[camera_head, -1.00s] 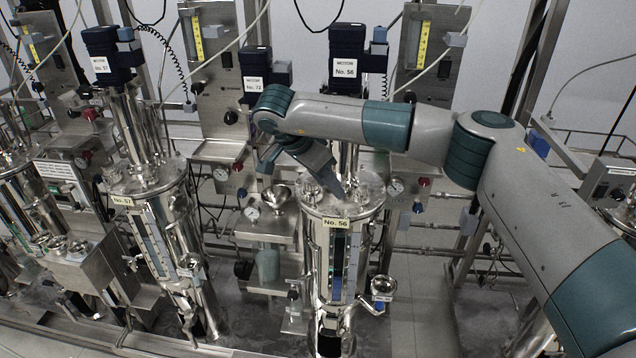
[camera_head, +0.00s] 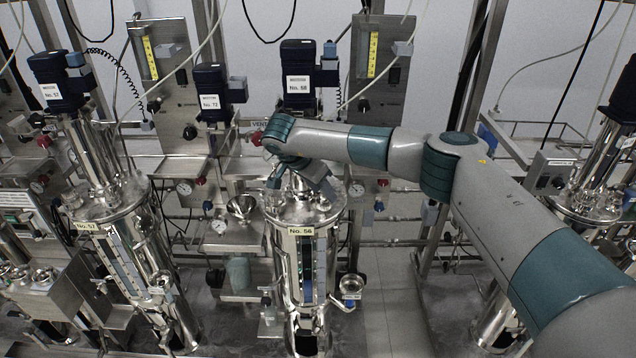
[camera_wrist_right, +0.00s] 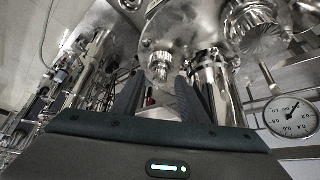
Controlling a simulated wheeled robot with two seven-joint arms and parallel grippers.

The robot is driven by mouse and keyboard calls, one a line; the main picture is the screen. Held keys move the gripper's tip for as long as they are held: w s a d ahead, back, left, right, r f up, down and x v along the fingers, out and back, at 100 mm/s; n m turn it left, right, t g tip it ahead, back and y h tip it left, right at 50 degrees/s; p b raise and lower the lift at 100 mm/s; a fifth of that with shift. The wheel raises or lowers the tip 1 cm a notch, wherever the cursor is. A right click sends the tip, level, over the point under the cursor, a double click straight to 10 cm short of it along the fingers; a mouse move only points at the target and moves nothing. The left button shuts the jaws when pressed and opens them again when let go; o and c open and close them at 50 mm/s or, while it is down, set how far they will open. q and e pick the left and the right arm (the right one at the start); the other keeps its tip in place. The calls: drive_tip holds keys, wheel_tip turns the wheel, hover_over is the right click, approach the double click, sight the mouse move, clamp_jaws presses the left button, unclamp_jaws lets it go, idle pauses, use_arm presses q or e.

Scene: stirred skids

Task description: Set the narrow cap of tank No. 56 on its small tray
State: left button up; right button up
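Tank No. 56 (camera_head: 283,250) is a shiny steel cylinder with a motor labelled No. 56 (camera_head: 298,88) above it. My right arm comes in from the right, and its gripper (camera_head: 325,190) hangs over the tank's lid, partly hiding it. In the right wrist view the two dark fingers of my right gripper (camera_wrist_right: 161,95) stand apart. A narrow ribbed metal cap (camera_wrist_right: 160,66) shows beyond and between the fingertips; contact cannot be told. A wider ribbed cap (camera_wrist_right: 254,24) is to its right. A small labelled round holder (camera_head: 351,287), possibly the small tray, is right of the tank. My left gripper is not in view.
Tank No. 57 (camera_head: 125,250) stands at the left, with a steel box (camera_head: 75,300) in front. A steel funnel (camera_head: 241,207) is left of tank No. 56. A pressure gauge (camera_wrist_right: 292,115) is close on the right in the wrist view. Pipes and panels stand behind.

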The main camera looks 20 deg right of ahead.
drive_tip(key=shift+f, duration=0.1)
clamp_jaws()
drive_tip(key=shift+r, duration=0.3)
drive_tip(key=shift+r, duration=0.35)
drive_tip(key=shift+r, duration=0.1)
idle(0.7)
